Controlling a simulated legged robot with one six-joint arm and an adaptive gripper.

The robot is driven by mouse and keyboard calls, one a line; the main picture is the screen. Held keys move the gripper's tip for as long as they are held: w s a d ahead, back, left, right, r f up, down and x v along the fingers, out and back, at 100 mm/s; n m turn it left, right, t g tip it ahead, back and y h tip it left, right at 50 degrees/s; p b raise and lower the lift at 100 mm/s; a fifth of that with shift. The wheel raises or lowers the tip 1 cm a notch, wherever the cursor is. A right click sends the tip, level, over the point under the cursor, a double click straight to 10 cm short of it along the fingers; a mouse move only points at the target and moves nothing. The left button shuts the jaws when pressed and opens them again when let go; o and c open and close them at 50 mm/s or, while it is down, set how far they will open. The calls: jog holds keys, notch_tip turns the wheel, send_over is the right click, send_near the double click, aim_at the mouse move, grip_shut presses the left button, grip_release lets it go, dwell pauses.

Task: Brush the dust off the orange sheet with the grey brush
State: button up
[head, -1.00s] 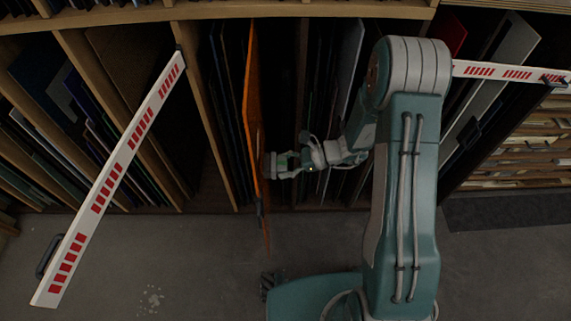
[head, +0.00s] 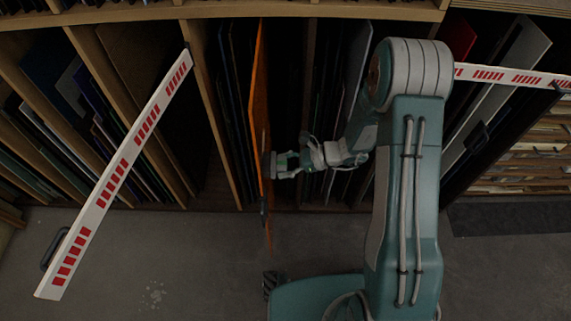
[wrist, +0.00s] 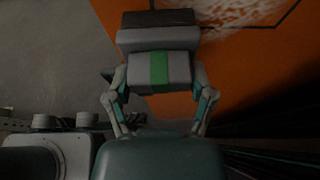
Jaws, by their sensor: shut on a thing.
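The orange sheet (head: 259,110) stands on edge in a rack slot in the head view, seen nearly edge-on. In the wrist view the orange sheet (wrist: 265,60) fills the right side, with a pale dusty patch (wrist: 225,38) near the top. My gripper (wrist: 158,95) is shut on the grey brush (wrist: 140,66), a grey block with a green band and a dark bristle end. The bristle end is at the sheet by the left edge of the dust; I cannot tell whether it touches. In the head view my gripper (head: 288,163) is right of the sheet.
Wooden racks hold several upright sheets on both sides. A white bar with red marks (head: 120,165) slants at the left, and another bar (head: 510,76) extends at the right. Grey floor (head: 190,250) lies open in front, with a pale spotted patch (head: 153,296).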

aim_at(274, 161)
jog(key=shift+w, duration=0.15)
jog(key=shift+w+r, duration=0.95)
jog(key=shift+w, duration=4.9)
jog(key=shift+s, duration=6)
jog(key=shift+r, duration=0.85)
jog(key=w, duration=1.2)
jog(key=shift+d, duration=0.25)
